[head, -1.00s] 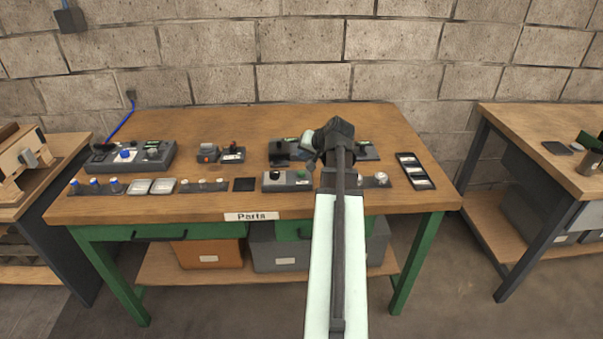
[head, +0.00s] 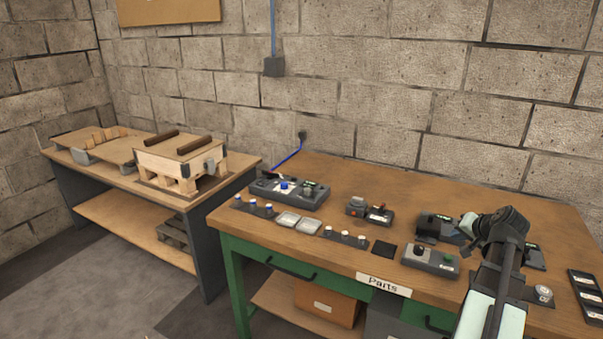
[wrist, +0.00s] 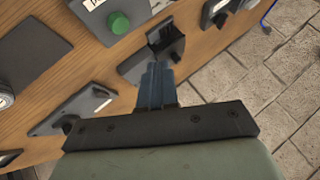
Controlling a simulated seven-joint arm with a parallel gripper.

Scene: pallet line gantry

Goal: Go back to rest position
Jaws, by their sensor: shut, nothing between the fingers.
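My gripper is shut and empty in the wrist view (wrist: 156,85), its two blue-grey fingers together. The fingertips point at a dark grey fixture with a black upright block (wrist: 163,42) and overlap its near edge in the picture; I cannot tell the height between them. In the head view my arm reaches over the right part of the Parts bench (head: 565,205), and the fingertips are hidden behind my wrist.
A black slotted tray (head: 588,292) lies at the right. A second table (head: 75,160) at left holds a wooden box-like assembly (head: 180,155). The bench's back strip is clear.

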